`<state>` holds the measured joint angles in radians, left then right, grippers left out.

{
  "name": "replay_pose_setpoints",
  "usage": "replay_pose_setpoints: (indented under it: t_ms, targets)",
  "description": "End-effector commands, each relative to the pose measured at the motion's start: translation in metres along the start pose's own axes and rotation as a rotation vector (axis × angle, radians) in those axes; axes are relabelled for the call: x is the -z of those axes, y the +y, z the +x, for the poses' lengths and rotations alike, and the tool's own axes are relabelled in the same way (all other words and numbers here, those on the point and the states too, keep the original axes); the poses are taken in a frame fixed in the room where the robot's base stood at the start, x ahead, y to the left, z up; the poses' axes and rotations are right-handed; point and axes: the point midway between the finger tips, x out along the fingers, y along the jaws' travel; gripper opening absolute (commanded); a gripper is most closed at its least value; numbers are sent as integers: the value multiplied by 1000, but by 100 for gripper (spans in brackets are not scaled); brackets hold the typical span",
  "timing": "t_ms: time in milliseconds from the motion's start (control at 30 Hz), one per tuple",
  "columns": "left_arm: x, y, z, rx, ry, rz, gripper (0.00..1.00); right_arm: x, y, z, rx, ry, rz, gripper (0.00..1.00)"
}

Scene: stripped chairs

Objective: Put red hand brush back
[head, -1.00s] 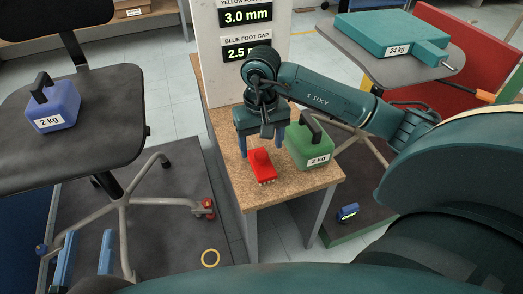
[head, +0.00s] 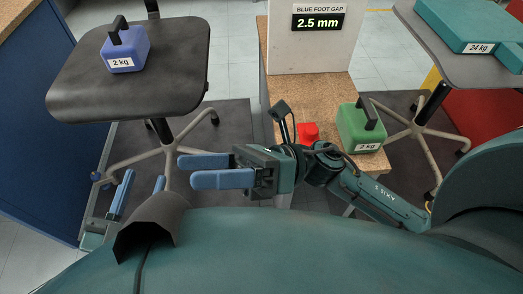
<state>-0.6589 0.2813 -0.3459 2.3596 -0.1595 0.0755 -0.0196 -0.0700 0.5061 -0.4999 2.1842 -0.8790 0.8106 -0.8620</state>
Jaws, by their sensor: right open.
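The red hand brush (head: 308,130) lies on the cork-coloured bench top (head: 340,90), left of the green 2 kg weight (head: 361,127). My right arm hides its lower part. My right gripper (head: 193,170) is open and empty, its blue fingers pointing left, well to the left of the brush and clear of the bench. My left gripper (head: 144,176) is at the lower left, its two blue fingers apart with nothing seen between them. Its wrist is partly hidden by my own body.
A black chair seat (head: 175,85) at the left bears a blue 2 kg weight (head: 127,52). A white panel with a "2.5 mm" display (head: 318,22) stands on the bench. A grey seat at the right (head: 425,40) bears a teal 24 kg block (head: 465,22).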

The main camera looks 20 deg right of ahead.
Motion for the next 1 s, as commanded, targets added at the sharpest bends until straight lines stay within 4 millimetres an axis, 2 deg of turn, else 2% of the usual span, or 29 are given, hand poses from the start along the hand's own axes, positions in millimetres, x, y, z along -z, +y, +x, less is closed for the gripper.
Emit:
replay_pose_setpoints:
  t_ms: [33, 100, 200, 300, 400, 533, 1000]
  targets:
    - [0, 0, 0, 0, 0, -1, 36, -13, 1, -4, 24, -198, 264, 67]
    - [1, 0, 0, 0, 1, -1, 36, -29, -7, -21, 38, -461, 635, 67]
    - [1, 0, 0, -1, 1, -2, 36, -33, -26, -54, 16, -786, 1100, 67]
    - [1, 0, 0, -1, 1, -2, 36, -22, -41, -81, -29, -1028, 1437, 67]
    - [1, 0, 0, -1, 1, -2, 36, -9, -49, -98, -70, -1176, 1637, 67]
    - [1, 0, 0, -1, 2, -2, 36, -2, -52, -105, -93, -1243, 1730, 67]
    - [3, 0, 1, 0, 7, 0, 36, -2, -52, -105, -92, -1239, 1728, 67]
